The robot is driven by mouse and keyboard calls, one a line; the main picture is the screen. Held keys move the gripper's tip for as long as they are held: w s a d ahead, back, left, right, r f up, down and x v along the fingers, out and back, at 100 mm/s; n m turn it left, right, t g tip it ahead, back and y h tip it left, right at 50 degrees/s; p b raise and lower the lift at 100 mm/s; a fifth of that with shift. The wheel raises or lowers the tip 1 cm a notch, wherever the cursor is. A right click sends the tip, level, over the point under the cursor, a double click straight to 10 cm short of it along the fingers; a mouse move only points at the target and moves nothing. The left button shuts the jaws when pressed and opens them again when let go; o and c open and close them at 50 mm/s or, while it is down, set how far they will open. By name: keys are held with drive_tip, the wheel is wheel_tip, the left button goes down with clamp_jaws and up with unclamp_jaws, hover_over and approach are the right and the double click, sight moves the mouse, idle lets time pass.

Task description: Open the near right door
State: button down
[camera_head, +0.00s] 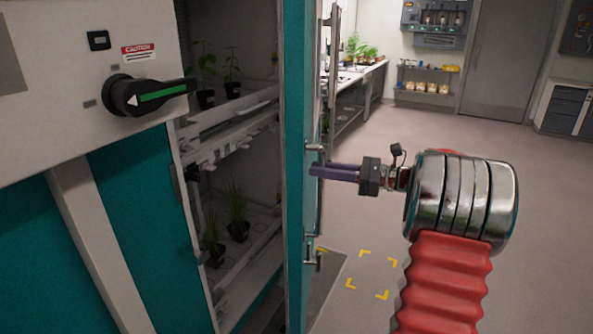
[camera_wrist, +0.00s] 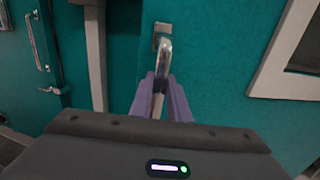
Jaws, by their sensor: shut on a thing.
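The teal door (camera_head: 299,120) of the growth chamber stands ajar in the head view, swung out from the cabinet and seen nearly edge-on. A metal bar handle (camera_head: 313,158) is on its outer face. My gripper (camera_head: 315,170) is shut on this handle, its purple fingers reaching in from the right. In the wrist view the door handle (camera_wrist: 164,62) runs down between my purple fingers (camera_wrist: 160,90), against the teal door face (camera_wrist: 215,45). The fingers and gripper body hide the handle's lower part in the wrist view.
Inside the chamber, potted plants (camera_head: 238,228) stand on white shelves. A black rotary switch (camera_head: 145,95) is on the left panel. A bench with plants (camera_head: 358,75) stands behind the door. Open floor (camera_head: 480,130) lies to the right. Another handle (camera_wrist: 38,42) shows at left in the wrist view.

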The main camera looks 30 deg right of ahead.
drive_tip(key=s+d, duration=0.4)
drive_tip(key=d, duration=0.4)
drive_tip(key=s+d, duration=0.4)
drive_tip(key=d, duration=0.4)
drive_tip(key=shift+s+d+r, duration=0.15)
drive_tip(key=shift+s+d, duration=0.15)
drive_tip(key=c, duration=1.7)
unclamp_jaws()
drive_tip(key=shift+s+d, duration=0.1)
drive_tip(key=shift+v, duration=3.6)
